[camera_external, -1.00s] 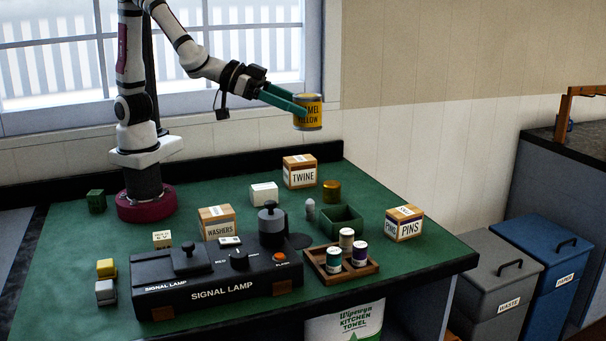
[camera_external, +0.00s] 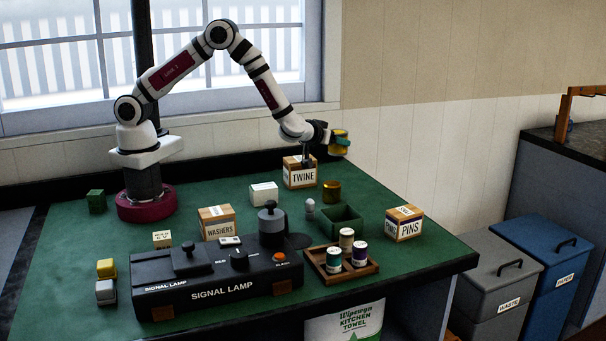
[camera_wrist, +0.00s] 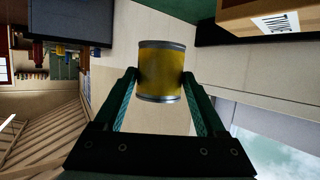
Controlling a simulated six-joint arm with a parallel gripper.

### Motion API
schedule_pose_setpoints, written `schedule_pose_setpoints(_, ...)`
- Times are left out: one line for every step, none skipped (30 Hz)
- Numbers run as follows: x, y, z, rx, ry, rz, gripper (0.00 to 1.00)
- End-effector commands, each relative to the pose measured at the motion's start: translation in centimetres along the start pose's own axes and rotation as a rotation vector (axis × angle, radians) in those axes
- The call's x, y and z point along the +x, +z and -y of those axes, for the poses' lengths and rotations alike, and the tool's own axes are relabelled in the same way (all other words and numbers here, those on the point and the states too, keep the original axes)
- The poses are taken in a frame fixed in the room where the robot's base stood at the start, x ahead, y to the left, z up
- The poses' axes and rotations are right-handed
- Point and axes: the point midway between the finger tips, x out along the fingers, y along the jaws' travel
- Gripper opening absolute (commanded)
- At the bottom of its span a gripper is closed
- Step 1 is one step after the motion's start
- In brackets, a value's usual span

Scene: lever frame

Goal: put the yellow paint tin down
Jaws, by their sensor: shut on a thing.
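The yellow paint tin (camera_external: 338,149) is held up beyond the twine box, above the table's back right part. In the wrist view the tin (camera_wrist: 161,71) is yellow with grey metal rims, between both green fingers. My gripper (camera_external: 335,141) is shut on it, with a finger at each side. The tin is off the table. Its label is not readable now. The green table (camera_external: 400,268) lies below and in front.
The twine box (camera_external: 300,173) stands close by the gripper, with a brass tin (camera_external: 332,190) beside it. A green open bin (camera_external: 342,221), a pins box (camera_external: 404,224) and a wooden tray (camera_external: 318,257) of small pots stand nearer. The signal lamp unit (camera_external: 215,281) fills the front.

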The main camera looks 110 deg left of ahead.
Motion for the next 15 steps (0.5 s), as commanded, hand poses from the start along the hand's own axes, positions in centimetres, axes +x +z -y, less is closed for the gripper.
schedule_pose_setpoints(1.7,0.3,0.8,0.0,-0.004,0.001,0.04)
schedule_pose_setpoints(2.6,0.5,1.1,0.0,-0.004,0.001,0.04)
schedule_pose_setpoints(3.7,0.7,1.5,0.0,-0.004,0.001,0.04)
schedule_pose_setpoints(4.3,0.9,1.7,0.0,-0.001,0.001,0.04)
schedule_pose_setpoints(4.9,0.9,1.9,-0.001,-0.001,0.0,0.04)
schedule_pose_setpoints(5.5,1.1,2.1,0.0,0.001,0.001,0.04)
schedule_pose_setpoints(5.8,1.1,2.2,0.0,0.001,0.0,0.04)
schedule_pose_setpoints(6.1,1.3,2.3,0.0,0.002,0.0,0.04)
schedule_pose_setpoints(6.5,1.9,2.3,0.002,0.002,0.001,0.04)
schedule_pose_setpoints(6.8,2.5,2.4,0.002,0.003,0.002,0.04)
schedule_pose_setpoints(7.0,3.2,2.4,0.004,0.003,0.003,0.04)
schedule_pose_setpoints(7.3,3.9,2.3,0.003,0.004,0.002,0.04)
schedule_pose_setpoints(7.5,4.3,2.3,0.002,0.004,0.001,0.04)
schedule_pose_setpoints(7.6,4.6,2.3,0.002,0.003,0.001,0.04)
schedule_pose_setpoints(7.7,4.9,2.3,0.001,0.003,0.001,0.04)
